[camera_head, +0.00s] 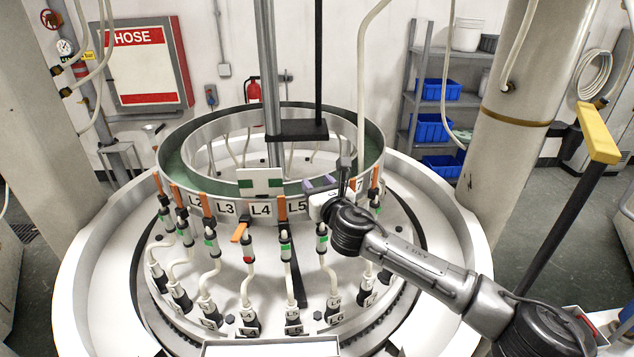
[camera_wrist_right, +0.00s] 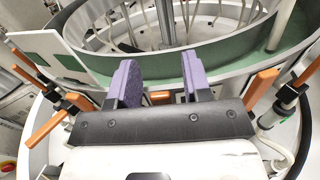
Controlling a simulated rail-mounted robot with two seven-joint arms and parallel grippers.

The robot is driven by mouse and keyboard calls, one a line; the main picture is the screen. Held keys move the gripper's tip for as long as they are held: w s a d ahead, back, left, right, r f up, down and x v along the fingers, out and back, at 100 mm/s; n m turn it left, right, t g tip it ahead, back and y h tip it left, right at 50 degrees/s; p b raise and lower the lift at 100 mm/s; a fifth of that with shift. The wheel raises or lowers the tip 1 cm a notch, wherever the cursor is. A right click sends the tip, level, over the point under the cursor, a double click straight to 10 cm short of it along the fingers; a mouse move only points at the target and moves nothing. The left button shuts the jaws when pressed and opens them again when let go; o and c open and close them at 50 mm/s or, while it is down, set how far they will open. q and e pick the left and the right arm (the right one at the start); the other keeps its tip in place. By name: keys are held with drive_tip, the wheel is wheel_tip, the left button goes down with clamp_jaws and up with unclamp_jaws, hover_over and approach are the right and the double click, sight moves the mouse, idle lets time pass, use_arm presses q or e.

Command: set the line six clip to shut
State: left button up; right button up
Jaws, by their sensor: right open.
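The line six clip (camera_head: 322,240) stands upright on the hose above the L6 tag (camera_head: 337,318), with a green band showing. Its upper part is hidden behind my right gripper (camera_head: 321,184) in the head view. In the right wrist view, my right gripper (camera_wrist_right: 160,84) has its two purple fingers spread apart. A short piece of orange lever (camera_wrist_right: 160,97) shows between them, apparently that of the line six clip; I cannot tell whether a finger touches it. My left gripper is not in view.
The line five clip (camera_head: 285,245) stands close on the left with its orange lever up. The line four clip (camera_head: 247,248) has its lever swung out and a red band showing. Another orange lever (camera_wrist_right: 260,88) is close on the right. The round rim (camera_head: 375,150) rises behind.

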drive_tip(key=shift+w, duration=0.25)
drive_tip(key=shift+c, duration=0.2)
clamp_jaws()
idle(0.4)
